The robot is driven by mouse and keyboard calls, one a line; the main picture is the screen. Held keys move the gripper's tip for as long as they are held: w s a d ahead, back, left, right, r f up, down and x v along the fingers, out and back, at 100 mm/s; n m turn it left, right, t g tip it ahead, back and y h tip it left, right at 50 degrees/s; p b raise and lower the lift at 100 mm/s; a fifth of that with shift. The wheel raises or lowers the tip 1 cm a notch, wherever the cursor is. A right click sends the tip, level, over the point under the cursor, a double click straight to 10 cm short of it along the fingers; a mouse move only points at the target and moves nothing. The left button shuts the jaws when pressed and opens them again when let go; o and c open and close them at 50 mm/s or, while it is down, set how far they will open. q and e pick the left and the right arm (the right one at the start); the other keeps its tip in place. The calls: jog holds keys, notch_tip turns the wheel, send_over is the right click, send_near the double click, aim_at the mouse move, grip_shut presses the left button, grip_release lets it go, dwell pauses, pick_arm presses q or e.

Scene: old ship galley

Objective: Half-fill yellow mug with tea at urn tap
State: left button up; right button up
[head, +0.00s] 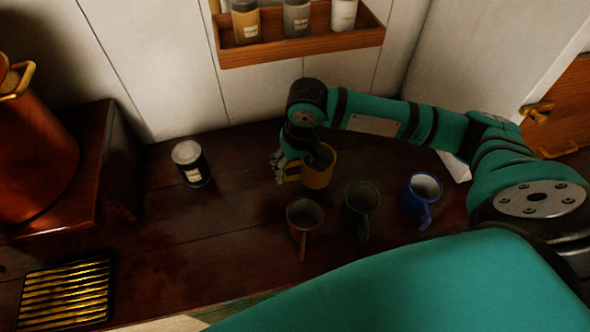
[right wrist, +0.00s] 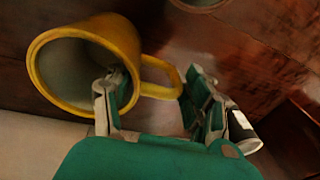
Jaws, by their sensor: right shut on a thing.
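The yellow mug (head: 319,171) stands upright on the dark wooden counter below the wall shelf. My right gripper (head: 299,165) is shut on it at the handle side. In the right wrist view, the mug (right wrist: 135,43) has its open mouth toward the camera. The exact contact is hard to tell. The copper urn (head: 30,155) stands on a wooden block at the left, partly cut off; its tap is not in view. My left gripper is not in view.
A red-brown mug (head: 304,217), a green mug (head: 360,203) and a blue mug (head: 424,190) stand close in front and right. A brass grate (head: 66,291) lies front left. A spice shelf (head: 302,43) overhangs behind.

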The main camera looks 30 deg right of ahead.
aim_at(293, 178)
jog(key=shift+f, duration=2.1)
jog(key=shift+p, duration=0.3)
jog(key=o, duration=1.5)
jog(key=shift+o, duration=0.2)
